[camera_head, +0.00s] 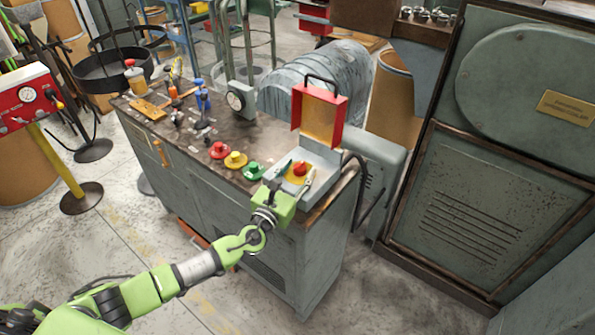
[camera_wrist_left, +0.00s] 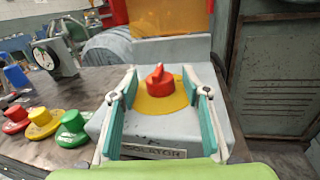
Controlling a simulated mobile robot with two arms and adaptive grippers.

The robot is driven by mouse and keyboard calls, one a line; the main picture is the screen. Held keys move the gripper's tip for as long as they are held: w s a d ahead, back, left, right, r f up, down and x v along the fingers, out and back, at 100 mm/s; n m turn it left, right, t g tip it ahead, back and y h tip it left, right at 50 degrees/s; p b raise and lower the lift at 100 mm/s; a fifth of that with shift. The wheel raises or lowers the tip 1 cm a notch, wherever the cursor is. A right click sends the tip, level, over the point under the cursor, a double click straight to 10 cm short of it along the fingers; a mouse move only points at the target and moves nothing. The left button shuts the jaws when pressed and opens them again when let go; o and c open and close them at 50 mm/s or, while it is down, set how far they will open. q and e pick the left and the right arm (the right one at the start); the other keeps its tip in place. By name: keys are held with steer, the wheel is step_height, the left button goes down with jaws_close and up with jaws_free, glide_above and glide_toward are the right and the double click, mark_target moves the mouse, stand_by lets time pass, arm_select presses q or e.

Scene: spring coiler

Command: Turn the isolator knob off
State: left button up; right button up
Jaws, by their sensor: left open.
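The isolator knob (camera_head: 300,169) is red on a round yellow plate, set on top of a grey isolator box (camera_head: 322,160). In the left wrist view the red knob (camera_wrist_left: 159,80) shows a raised grip ridge, and a label partly reading "ISOLATOR" is on the box front. The box's red-framed yellow cover (camera_head: 320,115) stands open behind the knob. My left gripper (camera_head: 295,172) is open, its fingers to either side of the knob. In the left wrist view the fingers (camera_wrist_left: 160,98) are apart from the knob. My right gripper is not in view.
Red (camera_head: 218,150), yellow (camera_head: 235,160) and green (camera_head: 253,171) push buttons sit left of the box on the bench top (camera_head: 180,150). A dial gauge (camera_head: 236,100) stands behind them. A large grey-green cabinet (camera_head: 490,150) is at right. Open floor lies at front left.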

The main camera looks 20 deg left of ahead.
arm_select(q)
steer(key=c, duration=1.1)
